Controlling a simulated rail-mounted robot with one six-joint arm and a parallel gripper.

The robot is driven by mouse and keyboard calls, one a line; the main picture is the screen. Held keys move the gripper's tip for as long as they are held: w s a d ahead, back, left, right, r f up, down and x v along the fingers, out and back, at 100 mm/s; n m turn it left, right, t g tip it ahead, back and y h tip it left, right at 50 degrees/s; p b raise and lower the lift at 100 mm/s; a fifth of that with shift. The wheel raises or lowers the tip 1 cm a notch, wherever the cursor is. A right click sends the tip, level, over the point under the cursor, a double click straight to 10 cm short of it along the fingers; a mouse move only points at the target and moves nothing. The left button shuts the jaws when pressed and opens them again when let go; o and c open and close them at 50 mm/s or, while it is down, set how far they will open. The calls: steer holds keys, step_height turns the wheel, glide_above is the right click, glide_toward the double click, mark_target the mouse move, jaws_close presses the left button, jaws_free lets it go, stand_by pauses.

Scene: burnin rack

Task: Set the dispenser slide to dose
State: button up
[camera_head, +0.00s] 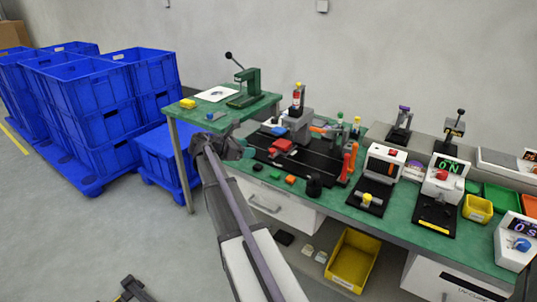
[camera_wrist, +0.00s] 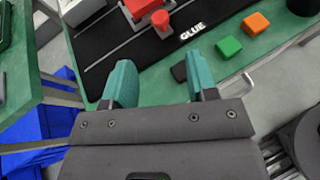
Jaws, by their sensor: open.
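The glue dispenser (camera_head: 294,122) is a grey stand with a red-and-yellow topped syringe on a black board (camera_head: 310,168). A red block (camera_head: 282,146), which looks like its slide, lies on the board. In the wrist view the red block (camera_wrist: 140,8) has a round red knob (camera_wrist: 160,19) and sits by pale track lines, near a "GLUE" label. Which marked position it holds cannot be read. My gripper (camera_head: 243,148) is at the board's left edge. Its teal fingers are apart and empty in the wrist view (camera_wrist: 160,80), with the knob beyond them, not touched.
Small green (camera_wrist: 229,46) and orange (camera_wrist: 256,22) blocks lie by the board's front edge. A black cylinder (camera_head: 314,185) and an orange upright fixture (camera_head: 348,162) stand to the right. A green side table (camera_head: 225,116) is at left, with blue crates (camera_head: 95,115) beyond.

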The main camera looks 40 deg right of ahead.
mark_target(271, 150)
steer(key=shift+n, duration=0.5)
steer(key=b+x, duration=0.2)
steer(key=x, duration=0.3)
steer(key=b+x, duration=0.2)
steer(key=x, duration=0.3)
steer(key=shift+d+f, duration=0.1)
steer(key=shift+f, duration=0.2)
steer(key=shift+d, duration=0.3)
steer(key=shift+c, duration=0.2)
jaws_close()
steer(key=shift+s, duration=0.1)
